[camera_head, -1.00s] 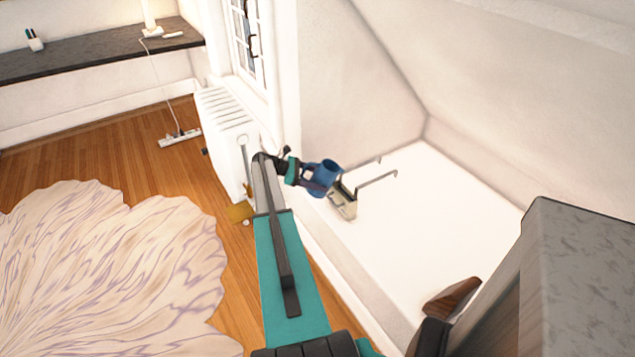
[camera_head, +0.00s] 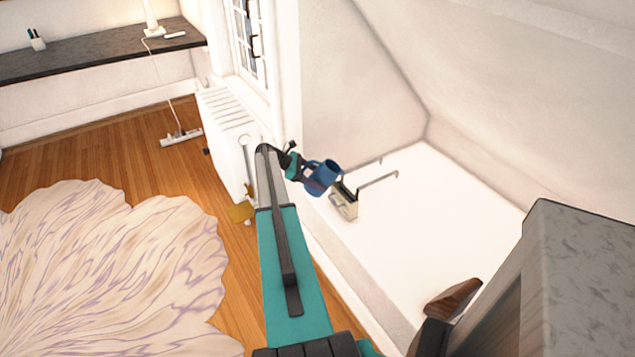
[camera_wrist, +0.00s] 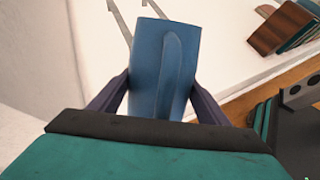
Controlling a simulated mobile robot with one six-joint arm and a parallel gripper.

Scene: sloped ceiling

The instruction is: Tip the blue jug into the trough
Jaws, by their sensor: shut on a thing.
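The blue jug (camera_head: 322,178) is held in the air by my gripper (camera_head: 309,180), whose jaws are shut on it. Its round open mouth shows at the top, leaning a little to the right. In the wrist view the jug (camera_wrist: 163,62) sits between the two dark fingers (camera_wrist: 158,95), with a raised ridge, perhaps its handle, down the near side. A small cream trough (camera_head: 346,205) with thin metal arms is just right of and below the jug, on the white surface. The jug hides part of it. I cannot see inside the jug.
The white surface (camera_head: 430,220) around the trough is mostly clear. A white radiator (camera_head: 226,125) and a window (camera_head: 246,45) are left of my arm. A grey-topped cabinet (camera_head: 590,270) and brown wooden pieces (camera_head: 455,298) are at the right. A sloped ceiling hangs above.

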